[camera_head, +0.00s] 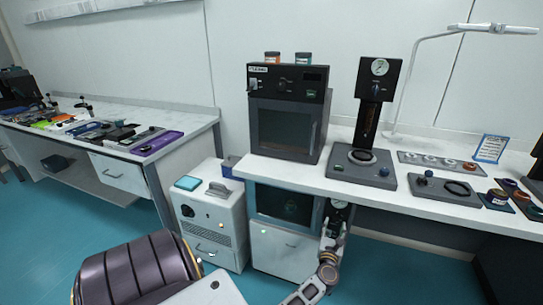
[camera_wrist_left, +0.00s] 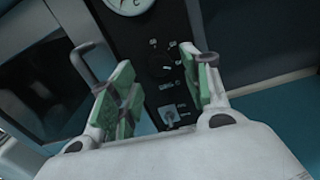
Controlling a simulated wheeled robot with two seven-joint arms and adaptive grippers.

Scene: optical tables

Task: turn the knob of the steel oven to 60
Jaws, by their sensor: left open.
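The steel oven (camera_head: 264,203) stands under the right bench, with a glass door and a dark control panel on its right side. In the left wrist view its dark panel carries a round gauge (camera_wrist_left: 128,3), a black knob (camera_wrist_left: 160,66) with small markings around it, and a toggle switch (camera_wrist_left: 170,117) below. My left gripper (camera_head: 335,224) is in front of this panel. In the left wrist view the left gripper (camera_wrist_left: 157,72) is open, its green pads apart with the knob showing between them. I cannot tell whether they touch it, or read the knob's setting. My right gripper is not in view.
The oven's door handle (camera_wrist_left: 90,62) is left of the panel. A black oven (camera_head: 287,110) and a gauge stand (camera_head: 377,85) are on the bench (camera_head: 300,172) above. A white cabinet unit (camera_head: 212,215) stands at left. Blue floor (camera_head: 400,275) is clear at right.

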